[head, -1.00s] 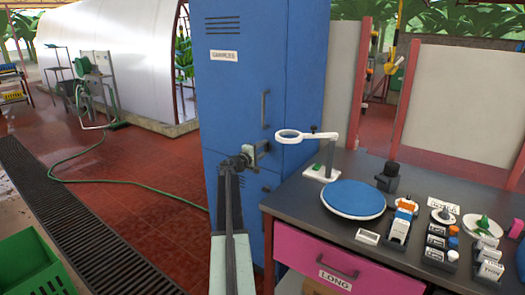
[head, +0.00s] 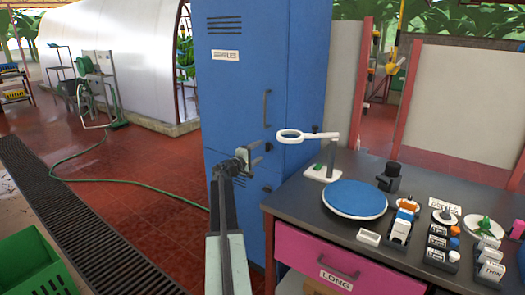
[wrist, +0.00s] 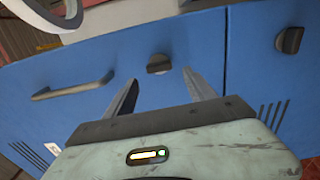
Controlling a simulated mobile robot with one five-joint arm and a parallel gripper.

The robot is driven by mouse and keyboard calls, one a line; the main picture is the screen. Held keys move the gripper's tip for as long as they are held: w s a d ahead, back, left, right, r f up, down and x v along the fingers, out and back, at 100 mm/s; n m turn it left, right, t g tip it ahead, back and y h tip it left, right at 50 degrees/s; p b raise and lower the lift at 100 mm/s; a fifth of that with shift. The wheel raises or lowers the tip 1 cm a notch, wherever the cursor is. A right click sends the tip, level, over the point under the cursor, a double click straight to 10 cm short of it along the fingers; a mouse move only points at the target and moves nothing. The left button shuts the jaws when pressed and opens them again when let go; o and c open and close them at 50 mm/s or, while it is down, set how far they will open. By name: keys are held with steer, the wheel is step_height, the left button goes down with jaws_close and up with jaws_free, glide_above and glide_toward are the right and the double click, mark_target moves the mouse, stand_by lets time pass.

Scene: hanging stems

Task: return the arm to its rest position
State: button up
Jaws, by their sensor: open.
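My gripper (head: 262,152) is open and empty. In the head view it is held in front of the lower part of the blue cabinet (head: 255,85), left of the ring magnifier. My arm reaches up to it from the bottom of the picture. In the wrist view the two dark fingers of my gripper (wrist: 160,76) stand apart with nothing between them. Behind them are the blue cabinet front (wrist: 200,50), a grey bar handle (wrist: 73,88) and a dark knob (wrist: 158,64). I cannot tell the exact gap between the fingers and the cabinet.
A dark workbench (head: 290,200) with a pink drawer (head: 310,262) stands close on the right. It bears a white ring magnifier (head: 322,172), a blue round mat (head: 355,198) and several small items. A green crate (head: 35,265) is at lower left. The red floor left of my arm is open.

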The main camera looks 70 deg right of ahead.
steer(key=v, duration=0.3)
steer(key=shift+a, duration=0.15)
steer(key=shift+w, duration=0.15)
